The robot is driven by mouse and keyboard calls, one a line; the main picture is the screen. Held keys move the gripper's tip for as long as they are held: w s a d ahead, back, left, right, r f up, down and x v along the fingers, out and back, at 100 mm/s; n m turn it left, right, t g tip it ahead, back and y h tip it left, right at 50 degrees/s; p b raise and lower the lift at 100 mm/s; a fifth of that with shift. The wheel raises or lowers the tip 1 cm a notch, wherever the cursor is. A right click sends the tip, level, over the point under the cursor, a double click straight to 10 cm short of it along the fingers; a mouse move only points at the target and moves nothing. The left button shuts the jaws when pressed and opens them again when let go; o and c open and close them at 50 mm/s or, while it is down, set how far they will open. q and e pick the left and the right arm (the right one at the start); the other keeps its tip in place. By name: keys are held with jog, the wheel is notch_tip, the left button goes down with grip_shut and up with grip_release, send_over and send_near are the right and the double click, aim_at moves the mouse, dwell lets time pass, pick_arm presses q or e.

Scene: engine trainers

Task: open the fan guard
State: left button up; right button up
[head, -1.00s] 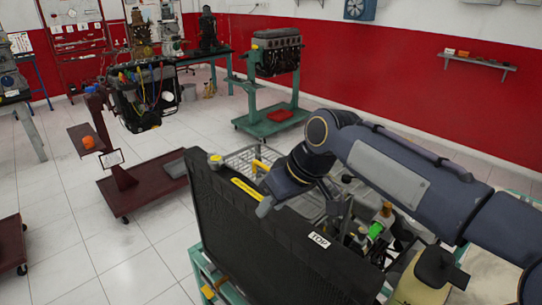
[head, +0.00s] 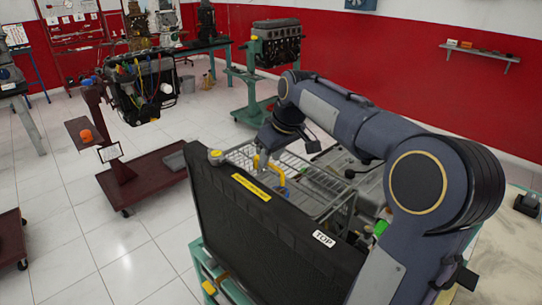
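The fan guard (head: 318,186) is a grey wire cage behind the black radiator (head: 255,225). A yellow handle (head: 281,186) stands on its top near the left end. My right gripper (head: 262,165) points down at this handle, and its fingers overlap it in the picture. I cannot tell whether they are closed on it or only beside it. The guard looks down over the engine bay, with its right end partly behind my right arm. My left gripper is not in view.
The radiator, with a yellow label and a "TOP" sticker (head: 324,239), stands in front of the guard on a green frame (head: 212,275). A grey engine cover (head: 350,170) lies behind. A dark red stand (head: 140,180) is at left, with clear floor between.

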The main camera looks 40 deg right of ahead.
jog(key=shift+f, duration=0.25)
grip_shut()
